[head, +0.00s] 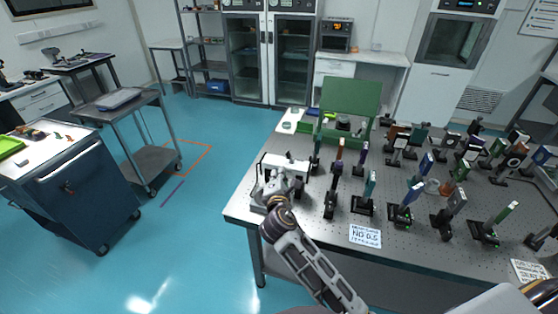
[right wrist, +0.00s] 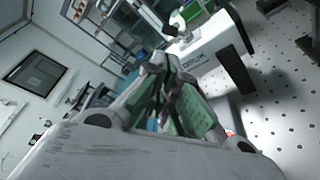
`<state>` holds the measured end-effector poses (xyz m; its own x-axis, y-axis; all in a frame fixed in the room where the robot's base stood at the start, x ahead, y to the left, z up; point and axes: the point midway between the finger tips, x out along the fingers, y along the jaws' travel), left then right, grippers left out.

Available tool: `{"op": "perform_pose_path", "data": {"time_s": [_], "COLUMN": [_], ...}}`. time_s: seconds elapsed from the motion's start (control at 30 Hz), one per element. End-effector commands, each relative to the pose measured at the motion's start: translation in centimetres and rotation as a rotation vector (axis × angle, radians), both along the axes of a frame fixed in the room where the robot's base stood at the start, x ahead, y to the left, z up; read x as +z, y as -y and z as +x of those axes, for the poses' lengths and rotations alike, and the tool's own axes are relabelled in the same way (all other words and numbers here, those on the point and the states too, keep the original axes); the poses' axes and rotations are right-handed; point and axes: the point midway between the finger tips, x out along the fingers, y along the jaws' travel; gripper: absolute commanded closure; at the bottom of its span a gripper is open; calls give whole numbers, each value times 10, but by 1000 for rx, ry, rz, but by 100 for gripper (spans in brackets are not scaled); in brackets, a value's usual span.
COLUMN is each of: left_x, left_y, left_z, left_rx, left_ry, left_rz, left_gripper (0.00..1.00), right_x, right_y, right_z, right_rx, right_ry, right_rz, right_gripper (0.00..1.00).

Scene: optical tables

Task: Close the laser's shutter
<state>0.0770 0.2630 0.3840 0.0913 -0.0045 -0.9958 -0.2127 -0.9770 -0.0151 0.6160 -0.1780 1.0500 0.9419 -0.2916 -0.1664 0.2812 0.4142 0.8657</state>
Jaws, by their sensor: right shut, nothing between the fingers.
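The laser is a white box (head: 298,163) near the left end of the optical table. Its lettered white side (right wrist: 212,52) fills the upper right of the right wrist view. I cannot make out the shutter or its position for certain. My right gripper (head: 279,180) is at the near side of the laser, partly covering it in the head view. In the right wrist view its green-padded fingers (right wrist: 165,68) are together and empty, close to the laser's side; I cannot tell whether they touch it. My left gripper is not in view.
The perforated optical table (head: 300,222) carries several upright optic mounts to the right of the laser. A green open box (head: 350,97) stands behind. A handwritten sign (head: 365,236) lies at the front edge. A dark cart (head: 75,185) stands left across open floor.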

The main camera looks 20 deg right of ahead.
Motion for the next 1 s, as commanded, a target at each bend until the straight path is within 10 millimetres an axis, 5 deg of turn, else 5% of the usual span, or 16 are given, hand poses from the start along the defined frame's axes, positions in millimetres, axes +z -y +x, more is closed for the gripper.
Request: {"op": "perform_pose_path", "data": {"time_s": [0.53, 1.0], "left_x": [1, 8], "left_y": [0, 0], "left_z": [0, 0], "left_rx": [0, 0], "left_ry": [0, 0], "left_rz": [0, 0], "left_gripper": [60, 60], "right_x": [0, -6], "right_y": [1, 14], "right_z": [5, 45], "right_rx": [1, 0], "right_ry": [1, 1], "right_rz": [-1, -1], "right_gripper": [100, 100]}}
